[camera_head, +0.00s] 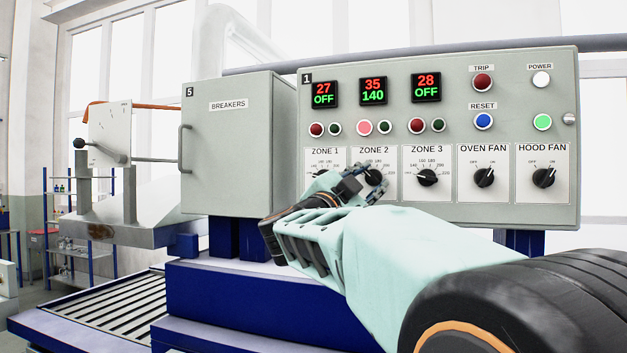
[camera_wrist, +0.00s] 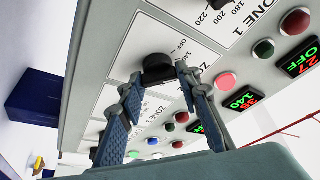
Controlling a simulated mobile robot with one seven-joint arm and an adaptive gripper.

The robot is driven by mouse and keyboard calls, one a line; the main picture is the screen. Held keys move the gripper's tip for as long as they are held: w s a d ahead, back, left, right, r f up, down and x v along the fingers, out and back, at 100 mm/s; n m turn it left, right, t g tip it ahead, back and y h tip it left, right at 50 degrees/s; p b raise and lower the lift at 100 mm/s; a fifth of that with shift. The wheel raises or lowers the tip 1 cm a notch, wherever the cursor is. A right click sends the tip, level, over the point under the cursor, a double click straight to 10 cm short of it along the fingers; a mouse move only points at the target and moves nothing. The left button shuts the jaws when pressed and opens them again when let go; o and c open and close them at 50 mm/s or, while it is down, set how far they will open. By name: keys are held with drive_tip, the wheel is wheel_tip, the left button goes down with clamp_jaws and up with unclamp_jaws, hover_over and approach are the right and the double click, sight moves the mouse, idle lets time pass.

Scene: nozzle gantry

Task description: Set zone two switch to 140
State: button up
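The zone two switch is a black rotary knob; it shows in the wrist view (camera_wrist: 158,68) under its scale and in the head view (camera_head: 374,176), partly hidden by my fingers. Its display (camera_head: 373,90) reads 35 in red above 140 in green. My gripper (camera_head: 377,182) is at this knob, with its fingertips on either side of it. In the wrist view the two blue-grey fingers (camera_wrist: 160,73) stand apart with the knob between their tips. They look open; whether either tip touches the knob is unclear.
The zone 1 knob (camera_head: 321,174) is close on the left, the zone 3 knob (camera_head: 426,178) on the right. Zones 1 and 3 read OFF. Oven fan (camera_head: 484,178) and hood fan (camera_head: 543,178) knobs are farther right. The breakers box (camera_head: 228,150) stands left.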

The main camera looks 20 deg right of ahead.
drive_tip(key=o, duration=0.4)
